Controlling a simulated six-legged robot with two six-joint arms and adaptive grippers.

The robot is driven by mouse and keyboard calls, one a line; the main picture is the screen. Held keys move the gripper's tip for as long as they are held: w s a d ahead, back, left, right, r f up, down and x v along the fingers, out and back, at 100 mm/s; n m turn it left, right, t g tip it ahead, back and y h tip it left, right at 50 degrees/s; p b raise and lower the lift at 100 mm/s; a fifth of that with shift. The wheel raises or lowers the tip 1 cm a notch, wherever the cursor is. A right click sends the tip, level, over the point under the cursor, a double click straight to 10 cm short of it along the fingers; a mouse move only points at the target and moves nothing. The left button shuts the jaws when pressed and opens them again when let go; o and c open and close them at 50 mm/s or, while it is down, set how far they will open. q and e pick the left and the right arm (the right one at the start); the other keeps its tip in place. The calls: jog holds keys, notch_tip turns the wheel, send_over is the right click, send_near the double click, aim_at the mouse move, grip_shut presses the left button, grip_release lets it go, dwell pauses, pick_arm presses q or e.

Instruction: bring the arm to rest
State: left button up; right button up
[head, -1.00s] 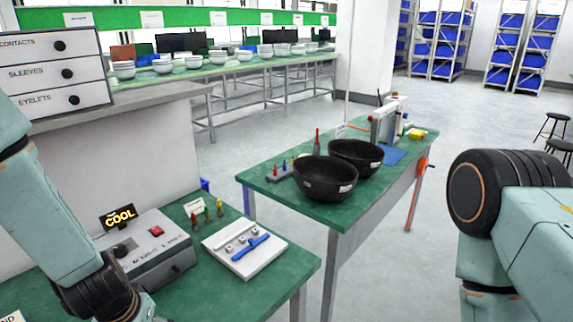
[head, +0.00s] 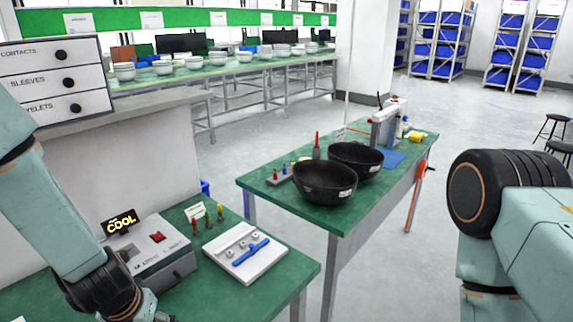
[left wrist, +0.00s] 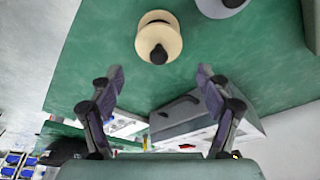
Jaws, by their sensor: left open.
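My left arm comes in from the left in the head view. Its wrist hangs beside the grey control box (head: 165,262), and only part of the left gripper (head: 150,308) shows at the bottom edge. In the left wrist view the left gripper (left wrist: 159,76) is open, its two fingers wide apart with nothing between them. A cream round object with a black knob (left wrist: 172,42) lies beyond the fingertips over green bench top. The grey box (left wrist: 185,125) also shows there, partly behind the right-hand finger. My right arm stands at the right of the head view; its gripper is out of sight.
A white tray (head: 270,268) with a blue bar sits right of the box, near small coloured pegs (head: 208,218). A COOL sign (head: 120,222) stands behind the box. A drawer cabinet (head: 90,76) is at upper left. Two black bowls (head: 325,184) stand on the second bench.

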pick_arm(q)
jog(key=p+v, duration=0.1)
jog(key=v, duration=0.1)
jog(key=w+p+v, duration=0.1)
jog(key=p+v, duration=0.1)
jog(key=shift+s+r, duration=0.1)
jog(key=shift+r, duration=0.2)
jog(key=b, duration=0.1)
jog(key=w+d+f+b, duration=0.1)
jog(key=shift+w+d+b, duration=0.1)
jog(key=shift+d+b, duration=0.2)
jog(key=shift+m, duration=0.3)
jog(key=shift+w+d+f+b, duration=0.3)
jog(key=shift+d+b, duration=0.55)
jog(key=shift+b, duration=0.35)
jog(key=shift+w+d+f+b, duration=0.15)
jog(key=shift+w+d+b, duration=0.15)
jog(key=shift+d+b, duration=0.75)
jog(key=shift+w+d+f+b, duration=0.3)
jog(key=shift+d+b, duration=0.4)
jog(key=shift+b, duration=0.65)
jog(key=shift+s, duration=0.15)
